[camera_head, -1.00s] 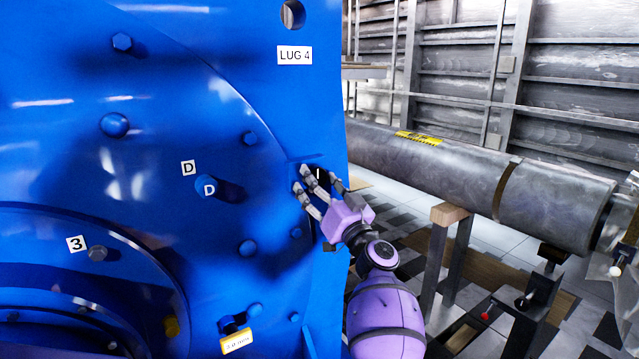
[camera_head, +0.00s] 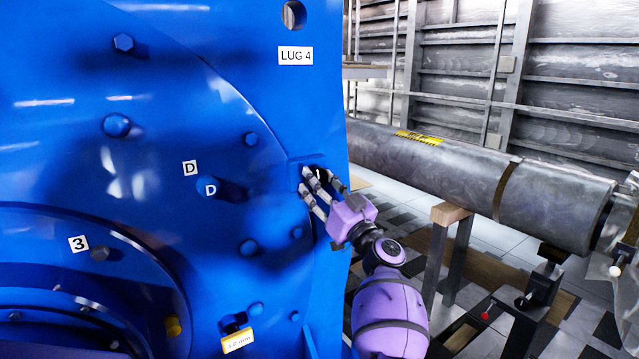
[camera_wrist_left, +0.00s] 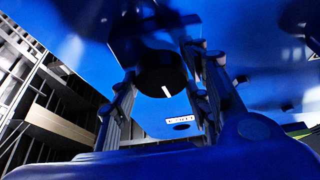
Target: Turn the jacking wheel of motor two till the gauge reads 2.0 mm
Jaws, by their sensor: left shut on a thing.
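The blue motor fills the left of the head view. The jacking wheel, a black knob with a white mark (camera_head: 323,174), sits at the motor's right edge below the LUG 4 label (camera_head: 296,56). My left gripper (camera_head: 318,180), purple with grey fingers, is shut around it. In the left wrist view the round black wheel (camera_wrist_left: 160,72) is between the fingers, its white mark slightly tilted. A yellow-framed gauge (camera_head: 238,341) is low on the motor; its figure is too small to read surely. My right gripper is out of view.
A large grey cylinder (camera_head: 470,170) with a yellow label lies to the right on a wooden-topped stand (camera_head: 450,214). Bolts and a D-marked stud (camera_head: 209,188) stick out from the motor face left of my gripper. Tiled floor shows between.

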